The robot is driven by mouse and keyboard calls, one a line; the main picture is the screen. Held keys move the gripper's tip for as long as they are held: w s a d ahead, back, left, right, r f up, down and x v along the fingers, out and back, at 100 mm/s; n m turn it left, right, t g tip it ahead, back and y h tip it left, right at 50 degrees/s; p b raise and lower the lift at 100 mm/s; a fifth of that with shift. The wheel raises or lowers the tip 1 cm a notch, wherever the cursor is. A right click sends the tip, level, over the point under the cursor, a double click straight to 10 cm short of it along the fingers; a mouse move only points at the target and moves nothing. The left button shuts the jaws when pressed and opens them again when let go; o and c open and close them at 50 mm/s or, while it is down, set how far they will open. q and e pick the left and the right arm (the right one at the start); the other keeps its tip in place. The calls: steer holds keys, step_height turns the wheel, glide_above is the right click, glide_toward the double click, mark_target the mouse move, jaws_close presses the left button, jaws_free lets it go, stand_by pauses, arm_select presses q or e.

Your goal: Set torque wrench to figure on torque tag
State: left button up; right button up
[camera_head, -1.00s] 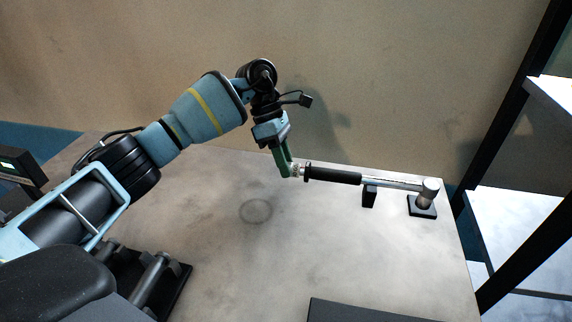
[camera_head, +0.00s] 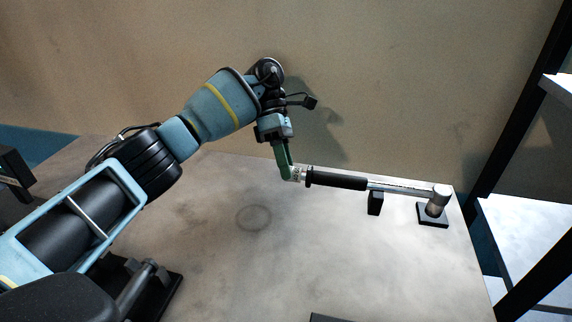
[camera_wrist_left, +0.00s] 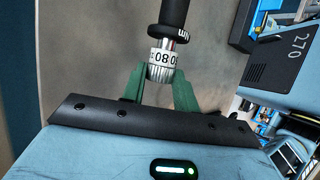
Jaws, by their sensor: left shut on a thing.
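The torque wrench (camera_head: 336,179) lies across the table with its black grip to the left and its metal shaft and head to the right. Its head rests on a small dark square base (camera_head: 432,218), its shaft by a small black block (camera_head: 375,203). My left gripper (camera_head: 291,174) is shut on the scale ring at the wrench's left end. My right gripper is not in view.
The grey table (camera_head: 310,250) is mostly clear in front of the wrench, with a faint ring mark (camera_head: 253,217). A wall stands behind. A shelf rack (camera_head: 520,235) with dark posts stands at the right. A dark box (camera_head: 14,172) is at the left edge.

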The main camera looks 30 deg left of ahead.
arm_select(q)
steer(key=o, duration=1)
steer(key=shift+s+d+r+p, duration=0.1)
steer(key=shift+s+r+p, duration=0.1)
steer(key=shift+r, duration=0.7)
steer(key=shift+s+d+r+p, duration=0.1)
steer(key=shift+s+r, duration=0.1)
steer(key=shift+r, duration=0.65)
steer(key=shift+s+d+r, duration=0.25)
steer(key=shift+s+d, duration=0.75)
steer(key=shift+s, duration=1.35)
steer(key=shift+s+d+r, duration=0.2)
steer(key=shift+s+d, duration=0.75)
steer(key=shift+s, duration=1.35)
steer(key=shift+s+d+r, duration=0.25)
steer(key=shift+s+d, duration=0.75)
steer(key=shift+s, duration=1.35)
